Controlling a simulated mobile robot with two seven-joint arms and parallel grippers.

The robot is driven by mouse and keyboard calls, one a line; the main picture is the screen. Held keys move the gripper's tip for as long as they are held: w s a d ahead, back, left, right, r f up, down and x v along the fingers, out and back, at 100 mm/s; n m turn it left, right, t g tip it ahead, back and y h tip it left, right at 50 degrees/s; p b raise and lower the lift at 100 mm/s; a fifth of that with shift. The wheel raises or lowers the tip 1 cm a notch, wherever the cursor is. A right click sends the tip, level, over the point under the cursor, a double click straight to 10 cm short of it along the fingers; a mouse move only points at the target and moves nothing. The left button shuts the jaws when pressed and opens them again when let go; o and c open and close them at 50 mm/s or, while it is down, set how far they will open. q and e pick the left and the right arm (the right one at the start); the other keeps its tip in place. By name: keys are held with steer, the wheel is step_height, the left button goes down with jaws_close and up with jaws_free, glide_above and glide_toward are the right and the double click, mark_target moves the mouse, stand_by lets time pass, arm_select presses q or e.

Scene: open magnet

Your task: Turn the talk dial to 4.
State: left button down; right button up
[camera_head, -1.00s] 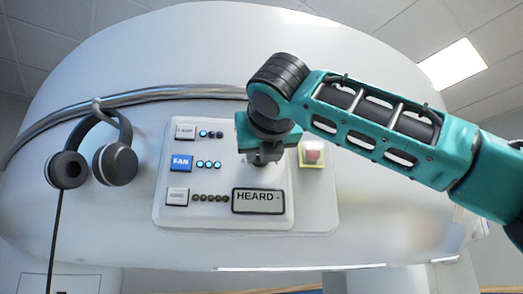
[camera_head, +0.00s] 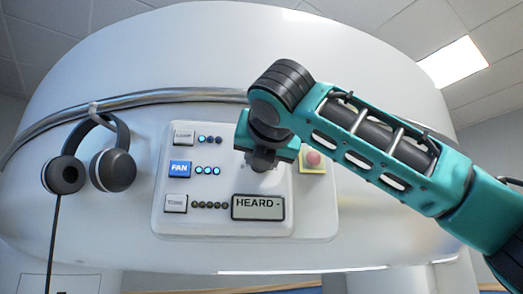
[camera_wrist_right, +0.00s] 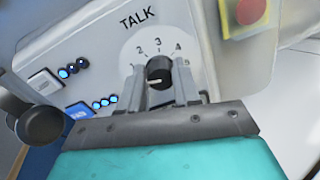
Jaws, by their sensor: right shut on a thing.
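The talk dial (camera_wrist_right: 158,70) is a round black knob on a pale plate under the word TALK, with the numbers 1 to 5 around its upper side. A pale mark shows on the knob's lower left part; I cannot tell for certain which number it stands for. My right gripper (camera_wrist_right: 160,88) is shut on the dial, one finger on each side of it. In the head view, my right gripper (camera_head: 262,160) is at the white panel (camera_head: 225,150) and hides the dial. My left gripper is not in view.
Left of the dial are LAMP, FAN (camera_head: 180,168) and TONE buttons with small lights. A display (camera_head: 258,206) below reads "HEARD -". A red button (camera_head: 313,158) on a yellow base is close on the right. Headphones (camera_head: 112,168) hang at the left.

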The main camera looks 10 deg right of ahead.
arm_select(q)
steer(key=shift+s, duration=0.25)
arm_select(e)
steer(key=shift+d+f+m+y, duration=0.1)
steer(key=shift+m+y, duration=0.1)
steer(key=shift+m, duration=4.15)
steer(key=shift+a+f+m+y, duration=0.1)
steer(key=shift+m+y, duration=0.1)
steer(key=shift+m, duration=4.1)
steer(key=shift+d+f+m+y, duration=0.1)
steer(key=shift+m+y, duration=0.1)
steer(key=shift+m, duration=4.45)
steer(key=o, duration=1.1)
steer(key=shift+c, duration=0.2)
steer(key=shift+s, duration=0.1)
